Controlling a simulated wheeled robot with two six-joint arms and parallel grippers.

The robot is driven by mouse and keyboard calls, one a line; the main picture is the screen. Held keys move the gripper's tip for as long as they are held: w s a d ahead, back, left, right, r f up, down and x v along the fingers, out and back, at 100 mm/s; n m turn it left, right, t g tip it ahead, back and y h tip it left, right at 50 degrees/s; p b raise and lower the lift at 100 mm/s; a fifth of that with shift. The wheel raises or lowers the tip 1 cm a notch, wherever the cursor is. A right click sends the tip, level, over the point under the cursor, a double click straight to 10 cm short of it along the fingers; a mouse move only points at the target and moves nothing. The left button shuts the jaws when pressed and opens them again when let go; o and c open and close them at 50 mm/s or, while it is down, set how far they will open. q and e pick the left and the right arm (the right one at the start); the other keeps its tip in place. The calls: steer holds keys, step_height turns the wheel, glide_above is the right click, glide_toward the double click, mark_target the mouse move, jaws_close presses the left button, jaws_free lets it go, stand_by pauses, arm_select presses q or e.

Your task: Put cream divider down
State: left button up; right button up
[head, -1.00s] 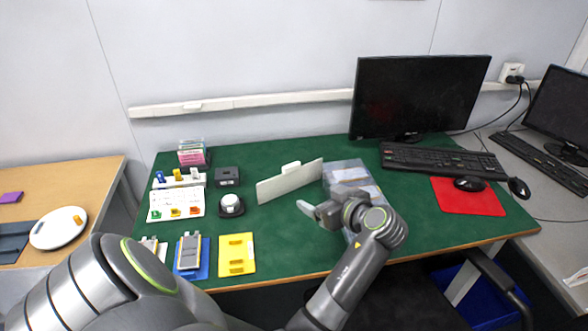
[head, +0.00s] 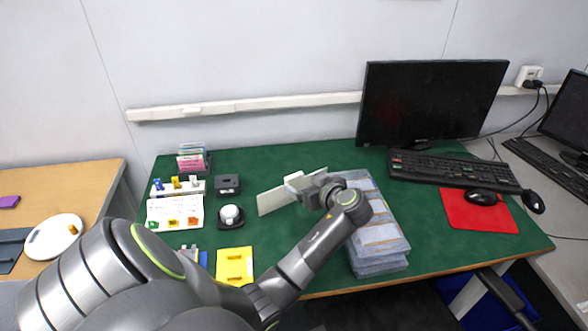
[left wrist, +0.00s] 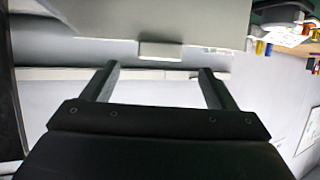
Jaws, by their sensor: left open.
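The cream divider (head: 272,200) stands on its long edge on the green table in the head view, with a small tab on its top edge. My left gripper (head: 300,188) is in front of its right part and hides some of it. In the left wrist view the divider (left wrist: 195,18) fills the top, and its tab (left wrist: 160,50) lies just beyond the gap between the fingertips. The left gripper (left wrist: 156,72) is open there, with nothing between its fingers. My right gripper is not in view.
Stacked clear trays (head: 380,262) stand right of the divider, partly behind my left arm. A white round item on a black base (head: 230,216), a dark box (head: 227,184) and a yellow plate (head: 234,265) are to the left. A monitor (head: 430,100) and keyboard (head: 455,170) are at back right.

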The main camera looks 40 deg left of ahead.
mark_target(295, 177)
arm_select(q)
steer(key=p+x, duration=0.1)
steer(key=x, duration=0.6)
steer(key=shift+a, duration=0.15)
steer(key=shift+r, duration=0.1)
steer(key=c, duration=1.2)
